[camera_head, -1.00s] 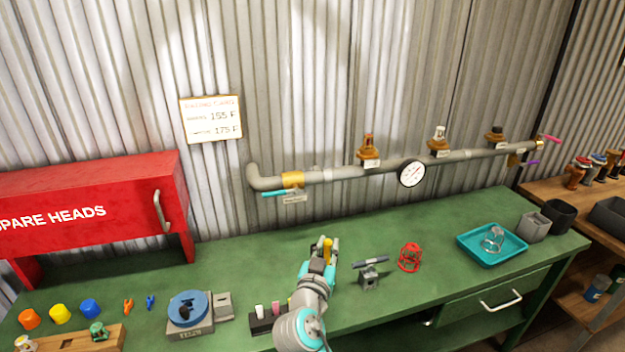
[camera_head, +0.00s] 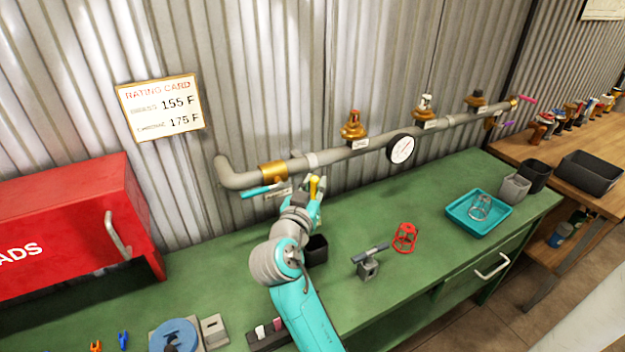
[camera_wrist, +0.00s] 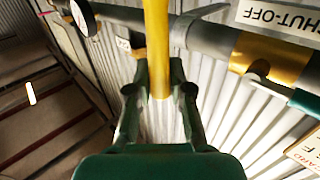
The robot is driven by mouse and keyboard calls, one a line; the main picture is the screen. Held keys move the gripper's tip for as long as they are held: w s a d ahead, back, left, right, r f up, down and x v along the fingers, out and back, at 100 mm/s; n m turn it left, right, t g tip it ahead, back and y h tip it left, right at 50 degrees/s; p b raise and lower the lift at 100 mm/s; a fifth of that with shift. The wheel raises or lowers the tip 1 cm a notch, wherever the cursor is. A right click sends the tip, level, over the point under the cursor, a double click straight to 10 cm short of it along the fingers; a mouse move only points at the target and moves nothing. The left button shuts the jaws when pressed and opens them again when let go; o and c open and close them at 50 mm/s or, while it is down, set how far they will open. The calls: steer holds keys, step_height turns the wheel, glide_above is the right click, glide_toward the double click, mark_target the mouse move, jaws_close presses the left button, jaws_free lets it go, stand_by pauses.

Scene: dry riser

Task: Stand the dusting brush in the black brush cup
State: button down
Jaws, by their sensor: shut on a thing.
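My gripper (camera_head: 312,194) is shut on a yellow handle (camera_wrist: 157,45), which I take to be the dusting brush; it also shows as a small yellow piece in the head view (camera_head: 314,185). The handle runs up out of the fingers in the wrist view; the bristles cannot be made out. The gripper is raised over the back of the green bench, close to the pipe. A black cup (camera_head: 318,250) stands on the bench just below and beside my wrist, partly hidden by my arm. Another black cup (camera_head: 534,176) stands at the far right.
The grey pipe (camera_head: 340,155) with valves and a gauge (camera_head: 401,149) runs along the wall close to my gripper. A grey clamp stand (camera_head: 368,265), a red cage (camera_head: 405,238), a teal tray (camera_head: 457,211) and a grey cup (camera_head: 514,187) stand to the right. Bench between them is clear.

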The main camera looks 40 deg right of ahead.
steer(key=shift+f, duration=5.1)
steer(key=c, duration=1)
jaws_free()
steer(key=shift+a, duration=0.1)
steer(key=v, duration=0.7)
steer(key=shift+s+a, duration=0.15)
